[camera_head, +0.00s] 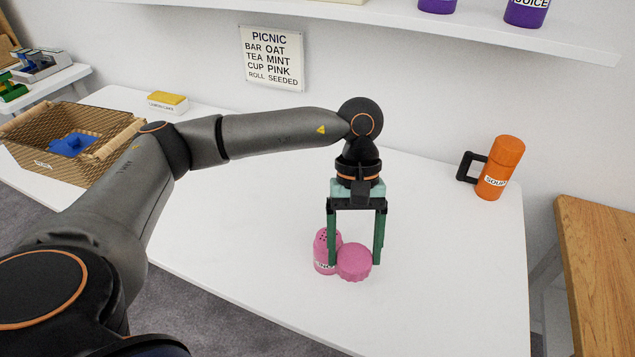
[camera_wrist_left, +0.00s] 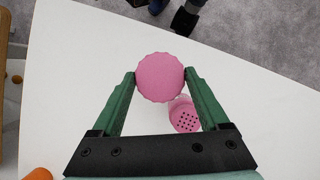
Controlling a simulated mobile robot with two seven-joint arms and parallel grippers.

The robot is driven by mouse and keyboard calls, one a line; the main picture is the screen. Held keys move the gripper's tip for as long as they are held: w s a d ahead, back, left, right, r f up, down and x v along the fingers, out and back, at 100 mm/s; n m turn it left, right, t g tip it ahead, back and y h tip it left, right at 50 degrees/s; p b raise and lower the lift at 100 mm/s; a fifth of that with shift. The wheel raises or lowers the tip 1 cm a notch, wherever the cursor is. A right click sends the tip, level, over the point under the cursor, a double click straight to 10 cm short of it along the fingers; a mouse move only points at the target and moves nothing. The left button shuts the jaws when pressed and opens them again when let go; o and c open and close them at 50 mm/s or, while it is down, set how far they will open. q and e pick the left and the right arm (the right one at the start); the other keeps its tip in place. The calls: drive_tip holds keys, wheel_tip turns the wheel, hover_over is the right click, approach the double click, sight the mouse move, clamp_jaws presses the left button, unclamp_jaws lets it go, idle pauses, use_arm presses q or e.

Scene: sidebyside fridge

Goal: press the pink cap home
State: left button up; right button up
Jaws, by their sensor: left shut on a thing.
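The pink cap (camera_head: 354,263) is a scalloped disc held between the green fingers of my left gripper (camera_head: 355,258). In the left wrist view the cap (camera_wrist_left: 160,77) sits between the two fingertips (camera_wrist_left: 160,76), with a finger touching each side. A pink container (camera_head: 323,254) with a holed top and a partly hidden label stands on the white table beside the cap, to its left. In the wrist view the container (camera_wrist_left: 185,117) shows its holed top uncovered, partly hidden by the cap and a finger. My right gripper is not in view.
The white table (camera_head: 430,290) is clear around the gripper. An orange soup flask (camera_head: 500,168) with a black handle stands at the right. A mesh-covered basket (camera_head: 100,165) and a yellow-topped box (camera_head: 168,102) are at the left. A shelf (camera_head: 450,28) overhangs the back.

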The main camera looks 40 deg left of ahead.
use_arm(q)
drive_tip(key=n, duration=0.1)
drive_tip(key=n+t+h, duration=0.1)
drive_tip(key=n, duration=0.1)
drive_tip(key=a+n, duration=0.1)
drive_tip(key=n, duration=0.1)
drive_tip(key=shift+w+r+t, duration=0.2)
drive_tip(key=shift+r+t, duration=0.1)
drive_tip(key=w+a+r+n+t, duration=0.1)
drive_tip(key=a+r+n+t, duration=0.1)
drive_tip(key=n, duration=0.6)
drive_tip(key=w+a+r+n+t+y+p, duration=0.1)
drive_tip(key=a+r+n+t, duration=0.1)
drive_tip(key=a+n, duration=0.3)
drive_tip(key=n+t, duration=0.1)
drive_tip(key=n, duration=0.2)
drive_tip(key=shift+w+n+t, duration=0.3)
drive_tip(key=shift+w+t, duration=0.05)
drive_tip(key=shift+t, duration=0.05)
